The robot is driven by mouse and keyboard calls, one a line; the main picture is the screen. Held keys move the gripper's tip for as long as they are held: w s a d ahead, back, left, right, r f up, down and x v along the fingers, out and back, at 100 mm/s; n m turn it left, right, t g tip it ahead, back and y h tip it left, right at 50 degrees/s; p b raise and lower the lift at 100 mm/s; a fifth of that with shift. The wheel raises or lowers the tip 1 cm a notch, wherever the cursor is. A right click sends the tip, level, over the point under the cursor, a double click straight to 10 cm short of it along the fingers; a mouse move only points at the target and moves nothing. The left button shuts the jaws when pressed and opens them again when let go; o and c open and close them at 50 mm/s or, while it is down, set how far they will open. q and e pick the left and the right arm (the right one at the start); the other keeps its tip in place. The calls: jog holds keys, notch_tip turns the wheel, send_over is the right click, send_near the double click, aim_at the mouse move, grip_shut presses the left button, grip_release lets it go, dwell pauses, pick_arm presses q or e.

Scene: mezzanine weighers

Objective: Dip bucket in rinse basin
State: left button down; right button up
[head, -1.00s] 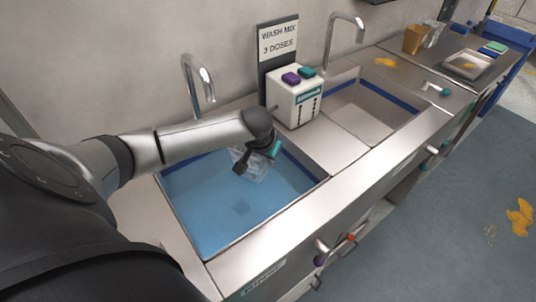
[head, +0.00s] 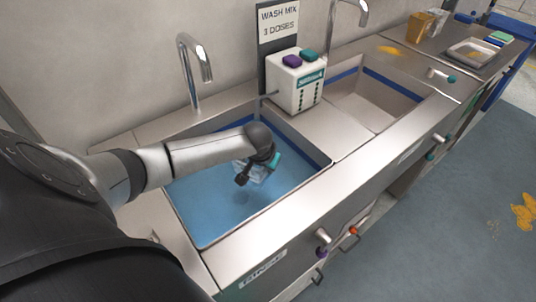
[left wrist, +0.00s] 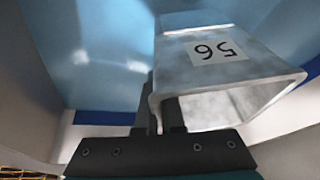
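The rinse basin (head: 205,247) is the near sink, filled with blue water, with a label on its front that seems to read RINSE. My left gripper (head: 246,174) is over the basin, low near the water. My right gripper is out of view.
A white dispenser (head: 296,84) with purple and teal tops stands behind, below a WASH MIX 3 DOSES sign (head: 279,24). A tap (head: 193,68) rises at the basin's back edge. A second, empty-looking sink (head: 372,100) lies to the right. Knobs (head: 322,236) stick out in front.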

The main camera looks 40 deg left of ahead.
pick_arm(q)
jog(key=shift+f+b, duration=1.6)
jog(key=shift+f, duration=1.4)
notch_tip(320, 180, up, 23)
jog(key=p, duration=2.4)
jog(key=shift+p, duration=0.35)
